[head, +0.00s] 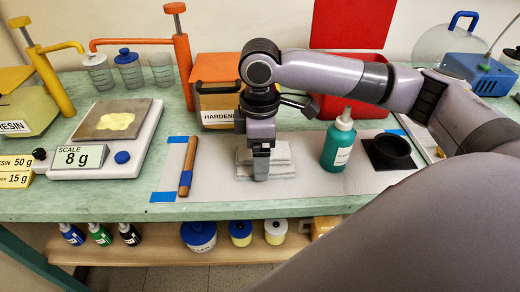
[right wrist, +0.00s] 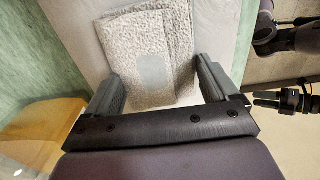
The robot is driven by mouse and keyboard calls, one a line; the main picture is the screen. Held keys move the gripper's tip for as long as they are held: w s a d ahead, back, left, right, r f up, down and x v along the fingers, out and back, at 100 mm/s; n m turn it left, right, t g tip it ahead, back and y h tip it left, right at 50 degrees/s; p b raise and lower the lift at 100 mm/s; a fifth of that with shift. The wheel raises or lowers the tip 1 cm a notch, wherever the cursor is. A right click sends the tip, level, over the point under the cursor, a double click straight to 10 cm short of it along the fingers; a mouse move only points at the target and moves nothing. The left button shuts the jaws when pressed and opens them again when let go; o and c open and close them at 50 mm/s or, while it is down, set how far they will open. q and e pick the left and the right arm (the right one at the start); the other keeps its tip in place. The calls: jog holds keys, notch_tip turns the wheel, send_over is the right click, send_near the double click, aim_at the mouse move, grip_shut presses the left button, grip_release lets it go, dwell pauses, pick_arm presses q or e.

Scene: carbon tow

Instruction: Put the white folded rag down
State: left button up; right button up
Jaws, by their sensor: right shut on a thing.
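The white folded rag (head: 281,160) is at the middle of the pale mat (head: 330,186), behind and around my right gripper (head: 261,172). In the right wrist view the rag (right wrist: 145,52) shows as layered, speckled cloth with a pale grey patch, its near end between my right gripper's two fingers (right wrist: 160,85). That gripper is shut on the rag and points down. The rag lies at or very near the mat; I cannot tell if its whole underside touches. My left gripper is not seen in the head view.
A green bottle (head: 338,146) and a black round holder (head: 390,151) stand right of the rag. A brown stick (head: 188,165) lies left of it. The hardener box (head: 217,102) stands behind. A scale (head: 107,135) is farther left. Bare mat lies between stick and rag.

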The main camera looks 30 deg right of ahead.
jog(key=o, duration=0.8)
notch_tip(320, 180, up, 12)
jog(key=shift+r+p, duration=0.1)
jog(key=shift+p, duration=0.7)
